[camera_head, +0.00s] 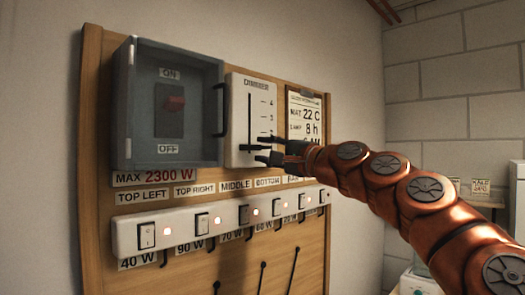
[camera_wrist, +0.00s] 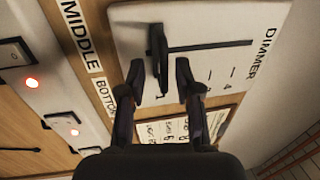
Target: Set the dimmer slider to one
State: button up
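The white dimmer panel (camera_head: 238,105) is fixed to the wooden board and has a dark straight slot with number marks. Its black slider knob (camera_head: 246,147) is at the low end of the slot. In the wrist view the knob (camera_wrist: 157,55) is at the slot's left end, about in line with the mark that looks like 1. My gripper (camera_head: 262,150) is in front of the panel's lower part. In the wrist view my gripper (camera_wrist: 160,68) is open, with one finger on each side of the knob and visible gaps between.
A clear-covered switch box (camera_head: 168,105) stands out from the board left of the dimmer. A white strip of rocker switches (camera_head: 180,229) with red lights runs below. A paper readout (camera_head: 304,110) hangs just right of the dimmer.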

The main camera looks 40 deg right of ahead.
jog(key=v, duration=1)
jog(key=shift+s, duration=0.2)
jog(key=shift+f, duration=0.1)
jog(key=w+a+f+n+g+y, duration=0.1)
jog(key=w+a+f+n+g, duration=0.15)
jog(key=a+f, duration=0.4)
jog(key=w+a+f+n+g+y, duration=0.2)
jog(key=a+f+n, duration=0.15)
jog(key=a, duration=0.55)
jog(key=s+a+f+n+g, duration=0.2)
jog(key=a+f+n+g, duration=0.35)
jog(key=a+f, duration=0.65)
jog(key=s+f+n+g+h, duration=0.1)
jog(key=s+f+g, duration=0.2)
jog(key=s+f, duration=0.35)
jog(key=s+a+f+n+g+h, duration=0.1)
jog(key=s+f+n+g+h, duration=0.15)
jog(key=f, duration=0.65)
jog(key=s+f+g+h, duration=0.1)
jog(key=s+f+g, duration=0.2)
jog(key=s+f, duration=0.35)
jog(key=s+d+f+n+g+h, duration=0.1)
jog(key=s+d+f+g, duration=0.1)
jog(key=s+f, duration=0.4)
jog(key=shift+s+d+f+g, duration=0.2)
jog(key=shift+s+f+g, duration=0.15)
jog(key=shift+f+g, duration=0.15)
